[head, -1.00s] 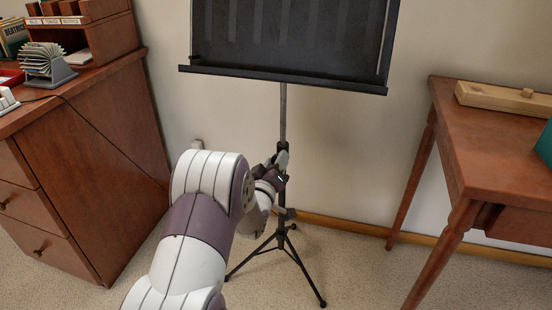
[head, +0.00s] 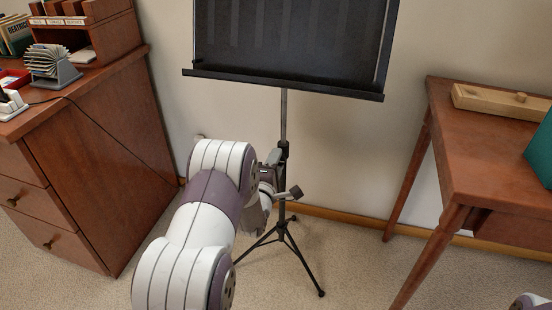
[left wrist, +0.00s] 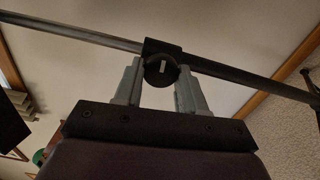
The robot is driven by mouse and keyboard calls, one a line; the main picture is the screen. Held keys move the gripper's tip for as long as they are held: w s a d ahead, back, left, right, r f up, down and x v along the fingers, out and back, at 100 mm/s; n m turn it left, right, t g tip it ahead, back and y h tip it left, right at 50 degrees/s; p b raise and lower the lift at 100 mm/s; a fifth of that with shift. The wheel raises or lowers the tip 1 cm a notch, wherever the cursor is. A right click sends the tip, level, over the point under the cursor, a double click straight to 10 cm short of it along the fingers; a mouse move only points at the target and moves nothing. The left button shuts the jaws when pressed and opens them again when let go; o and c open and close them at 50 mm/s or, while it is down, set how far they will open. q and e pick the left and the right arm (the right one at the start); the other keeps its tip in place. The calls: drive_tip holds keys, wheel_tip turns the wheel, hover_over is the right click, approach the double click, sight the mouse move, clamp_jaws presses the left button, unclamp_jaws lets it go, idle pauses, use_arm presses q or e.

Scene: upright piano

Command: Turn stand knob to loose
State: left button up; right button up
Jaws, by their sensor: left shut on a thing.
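The black music stand (head: 284,118) stands upright on a tripod, with its wide desk (head: 290,45) at the top. The stand knob (left wrist: 161,70) is a round black knob with a short white mark, on a dark collar around the pole (left wrist: 225,72) in the left wrist view. My left gripper (left wrist: 159,88) is shut on the knob, one grey finger on each side. In the head view my left gripper (head: 273,158) is at the pole, below the desk, and hides the knob. My right gripper is out of view.
A wooden desk (head: 95,150) with drawers stands at the left. A wooden table (head: 470,135) with a light wooden box (head: 500,101) stands at the right. The stand's tripod legs (head: 301,262) spread over the carpet. The wall (head: 350,130) is close behind.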

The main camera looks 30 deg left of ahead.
use_arm(q)
drive_tip(key=n+p, duration=0.2)
drive_tip(key=n, duration=0.3)
drive_tip(key=n+p, duration=0.2)
drive_tip(key=n, duration=0.3)
drive_tip(key=shift+d+f, duration=0.1)
drive_tip(key=shift+f, duration=0.1)
drive_tip(key=shift+n, duration=0.5)
drive_tip(key=o, duration=1)
drive_tip(key=p+v, duration=0.4)
drive_tip(key=v, duration=0.9)
drive_tip(key=shift+w, duration=0.1)
